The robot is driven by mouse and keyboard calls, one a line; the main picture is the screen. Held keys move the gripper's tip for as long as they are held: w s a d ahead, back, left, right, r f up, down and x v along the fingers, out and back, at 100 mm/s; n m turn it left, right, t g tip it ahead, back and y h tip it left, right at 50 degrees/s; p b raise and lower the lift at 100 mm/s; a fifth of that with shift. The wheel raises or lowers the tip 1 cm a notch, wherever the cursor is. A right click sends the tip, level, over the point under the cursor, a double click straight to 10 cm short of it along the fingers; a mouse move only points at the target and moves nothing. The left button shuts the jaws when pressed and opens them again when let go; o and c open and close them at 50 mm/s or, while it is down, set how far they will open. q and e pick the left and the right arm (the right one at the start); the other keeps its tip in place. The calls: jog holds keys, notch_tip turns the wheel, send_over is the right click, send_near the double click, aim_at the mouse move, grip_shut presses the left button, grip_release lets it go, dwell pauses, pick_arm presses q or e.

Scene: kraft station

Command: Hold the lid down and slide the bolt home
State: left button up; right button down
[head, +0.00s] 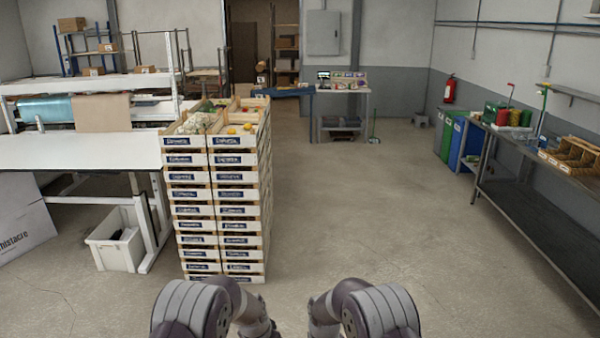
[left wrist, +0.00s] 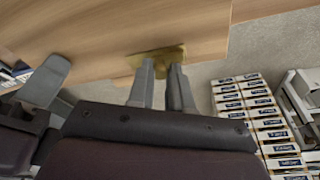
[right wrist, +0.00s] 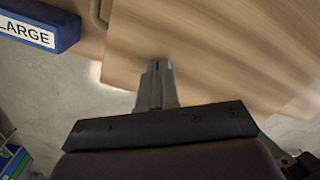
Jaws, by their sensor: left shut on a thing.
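In the left wrist view, a brass bolt (left wrist: 158,54) sits at the edge of a pale wooden panel (left wrist: 100,25), likely the lid. My left gripper (left wrist: 162,72) has its fingertips at the brass and is shut on the bolt, with a narrow gap between the fingers. The fingers hide much of the bolt. In the right wrist view, my right gripper (right wrist: 157,66) is shut and empty, its tips over the wooden lid (right wrist: 220,50). I cannot tell whether they press on it. In the head view, neither gripper nor the lid shows.
A grey handle (right wrist: 97,14) is on the wood near a blue box marked LARGE (right wrist: 38,27). Stacked crates (head: 214,200) stand ahead, left of centre. A white bench (head: 75,152) is at the left and a metal bench (head: 540,205) at the right. The floor between is clear.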

pick_arm(q)
jog(key=o, duration=1)
pick_arm(e)
jog(key=shift+s+f, duration=0.1)
jog(key=shift+f, duration=0.05)
pick_arm(q)
jog(key=shift+w+d+r+v, duration=0.15)
jog(key=shift+w+v, duration=0.1)
jog(key=shift+v, duration=0.9)
jog(key=shift+w+d+v, duration=0.1)
jog(key=shift+w+v, duration=0.1)
jog(key=shift+v, duration=0.9)
jog(key=shift+w+d+r+v, duration=0.15)
jog(key=shift+w+v, duration=0.1)
jog(key=shift+v, duration=0.9)
jog(key=shift+f, duration=0.1)
pick_arm(e)
jog(key=shift+r, duration=3.65)
